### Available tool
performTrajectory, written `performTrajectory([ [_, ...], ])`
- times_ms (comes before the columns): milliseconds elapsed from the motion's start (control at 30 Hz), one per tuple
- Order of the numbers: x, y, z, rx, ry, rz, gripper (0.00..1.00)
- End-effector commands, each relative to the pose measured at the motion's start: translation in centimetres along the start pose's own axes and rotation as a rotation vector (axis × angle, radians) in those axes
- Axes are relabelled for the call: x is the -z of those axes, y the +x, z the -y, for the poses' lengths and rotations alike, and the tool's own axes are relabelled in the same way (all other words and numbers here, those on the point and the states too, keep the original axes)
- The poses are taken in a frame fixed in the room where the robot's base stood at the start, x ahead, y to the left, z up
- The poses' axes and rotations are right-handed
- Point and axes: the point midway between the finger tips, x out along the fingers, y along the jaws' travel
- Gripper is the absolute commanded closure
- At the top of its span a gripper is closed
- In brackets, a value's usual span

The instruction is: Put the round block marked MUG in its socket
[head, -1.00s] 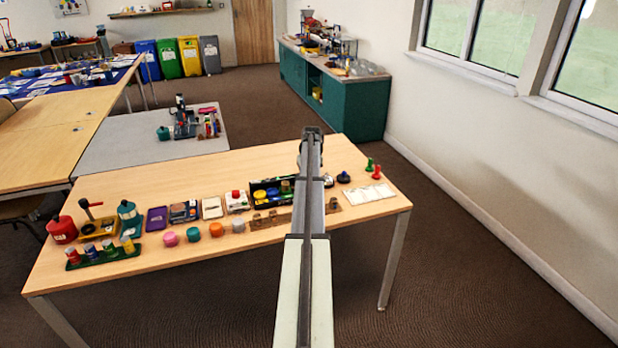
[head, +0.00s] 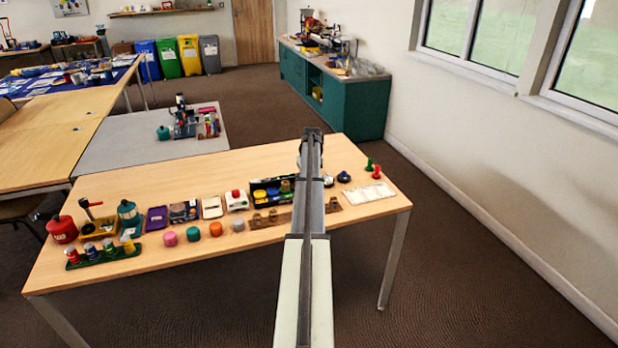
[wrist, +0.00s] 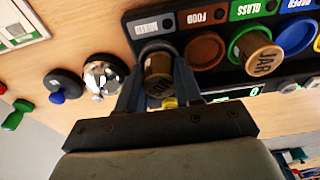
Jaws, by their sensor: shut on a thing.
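My gripper (wrist: 157,68) is shut on a brownish-gold round block (wrist: 158,65) in the wrist view. Its lettering is mostly shadowed and I cannot read it surely. The block is over or in the dark round socket (wrist: 154,44) by the MIXED label; I cannot tell whether it is seated. This socket is in a black tray (wrist: 222,81). Beside it, the brown socket (wrist: 205,50) by FOOD is empty. A gold block marked JAR (wrist: 258,55) stands at the green GLASS socket. In the head view my arm hides the gripper and the held block.
A shiny round object (wrist: 103,75) and a dark round one with a blue knob (wrist: 62,84) stand close beside the tray. The head view shows several coloured round blocks, including an orange one (head: 216,229), along the front of the table (head: 170,270).

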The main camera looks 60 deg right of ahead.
Motion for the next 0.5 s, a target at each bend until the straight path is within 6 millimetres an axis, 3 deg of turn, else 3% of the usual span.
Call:
performTrajectory([
  [500,0.01,0.02,0.00,0.000,0.000,0.000,0.94],
])
